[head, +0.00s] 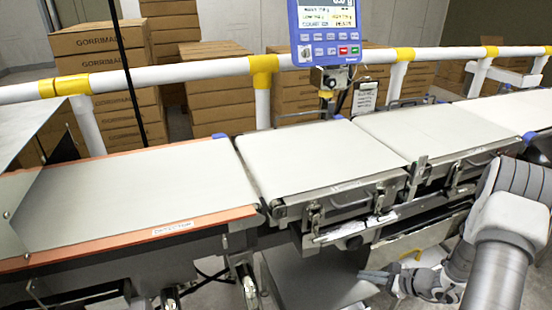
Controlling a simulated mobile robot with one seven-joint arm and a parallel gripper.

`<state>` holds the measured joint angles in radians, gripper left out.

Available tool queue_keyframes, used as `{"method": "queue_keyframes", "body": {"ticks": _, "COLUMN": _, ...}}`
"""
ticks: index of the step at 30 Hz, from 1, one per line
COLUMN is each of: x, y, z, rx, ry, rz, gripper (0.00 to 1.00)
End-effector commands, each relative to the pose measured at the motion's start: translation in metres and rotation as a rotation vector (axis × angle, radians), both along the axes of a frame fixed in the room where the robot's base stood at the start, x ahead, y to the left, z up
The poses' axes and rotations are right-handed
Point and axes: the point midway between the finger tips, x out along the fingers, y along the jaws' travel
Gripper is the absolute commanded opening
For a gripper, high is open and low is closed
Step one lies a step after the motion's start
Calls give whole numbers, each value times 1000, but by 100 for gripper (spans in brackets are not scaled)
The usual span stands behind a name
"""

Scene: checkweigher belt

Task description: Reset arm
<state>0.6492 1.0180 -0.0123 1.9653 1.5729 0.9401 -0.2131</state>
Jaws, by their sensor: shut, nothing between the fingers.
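My arm comes in at the lower right of the head view. My gripper (374,277) points left, below the front edge of the belts, with its two fingers together and nothing held. It is over or in front of a grey panel (312,277) under the machine; I cannot tell whether it touches it. The arm's upper links stand close in front of the right-hand belt's front frame and hide part of it.
An orange-edged belt (115,200) at left, a middle weighing belt (310,155) and a right belt (435,130) are bare. A blue display (330,30) stands behind. A white and yellow rail (190,70) runs before stacked cartons (95,42).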

Motion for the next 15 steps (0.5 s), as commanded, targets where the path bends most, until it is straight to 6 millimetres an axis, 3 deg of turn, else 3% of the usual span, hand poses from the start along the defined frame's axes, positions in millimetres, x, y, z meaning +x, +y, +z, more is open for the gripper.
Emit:
{"method": "queue_keyframes", "body": {"ticks": 1, "x": 4, "y": 9, "z": 23, "rx": -29, "ry": -26, "rz": 62, "gripper": 0}}
{"method": "queue_keyframes", "body": {"ticks": 6, "x": 2, "y": 40, "z": 85, "rx": -122, "ry": -89, "rz": 267, "gripper": 0}}
{"method": "queue_keyframes", "body": {"ticks": 15, "x": -25, "y": 91, "z": 175, "rx": -313, "ry": -188, "rz": 603, "gripper": 0}}
